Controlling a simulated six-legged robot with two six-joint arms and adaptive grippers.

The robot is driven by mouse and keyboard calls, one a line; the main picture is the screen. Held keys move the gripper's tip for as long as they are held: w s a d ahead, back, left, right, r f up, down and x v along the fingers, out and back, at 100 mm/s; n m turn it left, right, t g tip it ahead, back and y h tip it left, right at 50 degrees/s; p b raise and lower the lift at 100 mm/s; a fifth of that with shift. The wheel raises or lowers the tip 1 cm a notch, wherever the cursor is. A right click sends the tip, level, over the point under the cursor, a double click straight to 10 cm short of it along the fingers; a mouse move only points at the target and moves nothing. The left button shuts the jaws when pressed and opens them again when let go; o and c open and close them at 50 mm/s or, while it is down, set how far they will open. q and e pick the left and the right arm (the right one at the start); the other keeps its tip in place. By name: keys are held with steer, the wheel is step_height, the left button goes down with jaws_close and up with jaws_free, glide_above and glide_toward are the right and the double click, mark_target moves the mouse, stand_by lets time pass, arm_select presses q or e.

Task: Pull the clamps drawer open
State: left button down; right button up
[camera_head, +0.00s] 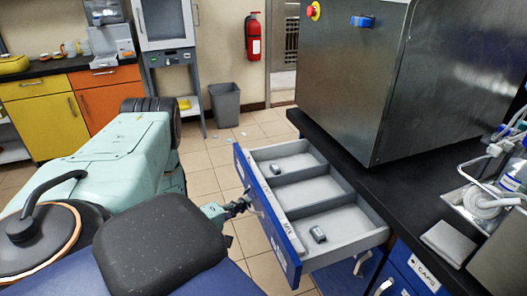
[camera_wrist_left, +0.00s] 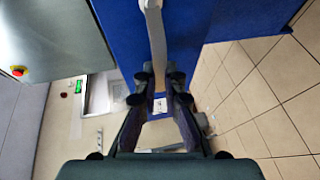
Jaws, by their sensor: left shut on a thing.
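The open drawer (camera_head: 296,252) has a blue front and a grey tray with several compartments. It stands well out from under the black counter. In the left wrist view the handle (camera_wrist_left: 155,40) runs down between the fingertips (camera_wrist_left: 159,82) against the blue front. The text on the drawer's labels is too small to read surely. My right gripper is out of view.
A drawer labelled CAPS (camera_head: 417,272) is shut at the lower right. A large steel cabinet (camera_head: 365,80) stands on the black counter (camera_head: 395,190). A grey bin (camera_head: 225,104) and a fire extinguisher (camera_head: 253,37) are at the back. Tiled floor (camera_head: 205,180) shows left of the drawer.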

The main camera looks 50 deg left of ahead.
arm_select(q)
steer(key=s, duration=0.1)
steer(key=s+a, duration=0.1)
steer(key=s, duration=0.1)
steer(key=s+a, duration=0.1)
steer(key=s, duration=0.1)
steer(key=shift+w, duration=0.1)
steer(key=c, duration=1.4)
jaws_free()
steer(key=shift+c, duration=0.2)
steer(key=s+r, duration=0.2)
steer(key=s, duration=1)
steer(key=shift+w, duration=0.1)
